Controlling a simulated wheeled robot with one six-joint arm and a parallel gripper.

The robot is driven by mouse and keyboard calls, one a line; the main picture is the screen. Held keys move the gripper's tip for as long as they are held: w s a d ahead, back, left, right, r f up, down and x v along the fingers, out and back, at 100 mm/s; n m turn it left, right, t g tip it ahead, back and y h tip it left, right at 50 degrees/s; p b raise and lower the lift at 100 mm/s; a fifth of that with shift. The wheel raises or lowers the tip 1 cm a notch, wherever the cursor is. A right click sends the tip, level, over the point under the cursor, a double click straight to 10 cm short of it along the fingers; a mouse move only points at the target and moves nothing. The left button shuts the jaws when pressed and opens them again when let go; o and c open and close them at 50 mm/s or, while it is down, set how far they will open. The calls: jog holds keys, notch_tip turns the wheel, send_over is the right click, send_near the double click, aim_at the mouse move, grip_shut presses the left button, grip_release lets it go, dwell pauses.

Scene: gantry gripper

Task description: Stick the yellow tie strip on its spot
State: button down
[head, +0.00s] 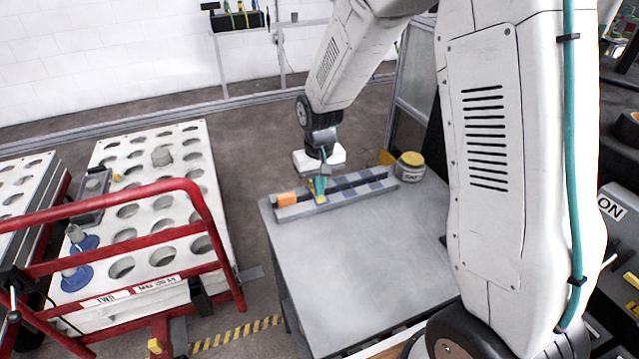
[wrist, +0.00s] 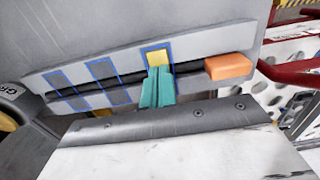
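The yellow tie strip (wrist: 158,58) shows at the tips of my gripper's teal fingers in the wrist view. It lies over the rightmost blue-outlined spot (wrist: 145,50) on a grey board (wrist: 215,42), across a black cable (wrist: 190,68). My gripper (wrist: 159,74) looks shut on the strip's near end; the fingers hide that part. I cannot tell whether the strip touches the board. In the head view, my gripper (head: 320,184) is at the left part of the board, with a bit of yellow strip (head: 319,197) beside it.
An orange block (wrist: 229,66) sits at the cable's end, close to the right of my gripper. Other blue-outlined spots (wrist: 104,68) lie to the left. A yellow-labelled tub (head: 409,166) stands at the board's far end. The grey table (head: 365,250) is clear in front.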

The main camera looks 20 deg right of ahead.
jog(key=shift+f, duration=0.25)
dwell(0.3)
jog(key=shift+r, duration=3.5)
jog(key=s, duration=0.1)
jog(key=s+g, duration=0.1)
jog(key=s, duration=0.1)
jog(key=shift+s+d+f, duration=0.1)
jog(key=shift+f, duration=0.1)
jog(key=s+d+r+t, duration=0.1)
jog(key=s+r, duration=0.7)
jog(key=s, duration=0.5)
jog(key=s+d+r+t, duration=0.1)
jog(key=s+d+r, duration=0.1)
jog(key=s+r, duration=0.5)
jog(key=shift+s+r, duration=0.4)
jog(key=shift+s, duration=2.5)
